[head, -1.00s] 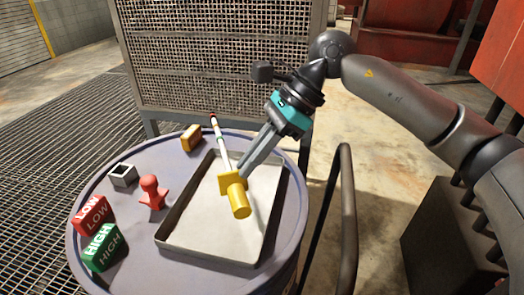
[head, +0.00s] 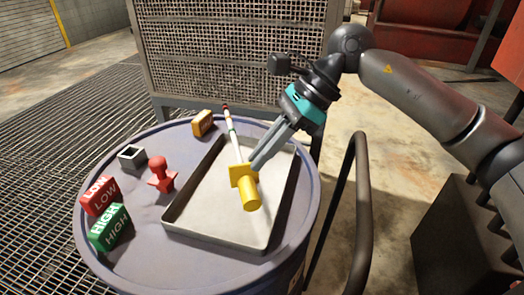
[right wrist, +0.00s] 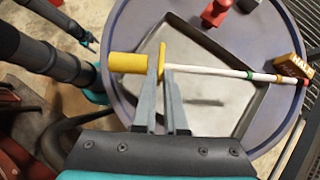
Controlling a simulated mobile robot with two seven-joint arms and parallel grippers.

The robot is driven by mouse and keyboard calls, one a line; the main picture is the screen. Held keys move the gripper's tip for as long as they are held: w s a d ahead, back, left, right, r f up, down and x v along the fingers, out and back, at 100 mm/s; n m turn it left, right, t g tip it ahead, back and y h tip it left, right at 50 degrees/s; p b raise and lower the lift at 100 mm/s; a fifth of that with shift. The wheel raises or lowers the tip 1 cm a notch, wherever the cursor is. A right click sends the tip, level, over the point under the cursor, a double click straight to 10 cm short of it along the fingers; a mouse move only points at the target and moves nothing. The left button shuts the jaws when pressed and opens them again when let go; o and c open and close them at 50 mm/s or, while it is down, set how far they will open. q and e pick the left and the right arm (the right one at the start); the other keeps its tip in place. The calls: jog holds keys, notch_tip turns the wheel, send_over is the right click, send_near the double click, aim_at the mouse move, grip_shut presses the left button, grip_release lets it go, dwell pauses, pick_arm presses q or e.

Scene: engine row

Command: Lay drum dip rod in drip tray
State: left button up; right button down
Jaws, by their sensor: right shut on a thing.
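The dip rod has a yellow handle (head: 250,192) with a square yellow plate and a thin white rod (head: 232,128) with coloured bands. My right gripper (head: 254,168) is shut on it by the plate; the right wrist view shows the fingers (right wrist: 161,72) there too. The drip tray (head: 215,240) is a shallow grey pan on the drum top. The rod is over the tray, its tip reaching past the far rim. A shadow lies on the tray floor; contact cannot be told. A small gripper (right wrist: 88,38), apparently my left, shows in the right wrist view, its jaws unclear.
The drum top (head: 140,255) also holds a red stamp-like piece (head: 161,175), a small grey box (head: 131,157), an orange block (head: 203,123), a red LOW block (head: 100,196) and a green HIGH block (head: 110,228). A mesh cage stands behind, a dark rail at right.

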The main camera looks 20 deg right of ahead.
jog(key=shift+f+b, duration=2.85)
jog(key=shift+f, duration=0.45)
jog(key=c, duration=0.9)
grip_release()
jog(key=v, duration=1.5)
jog(key=shift+p, duration=0.4)
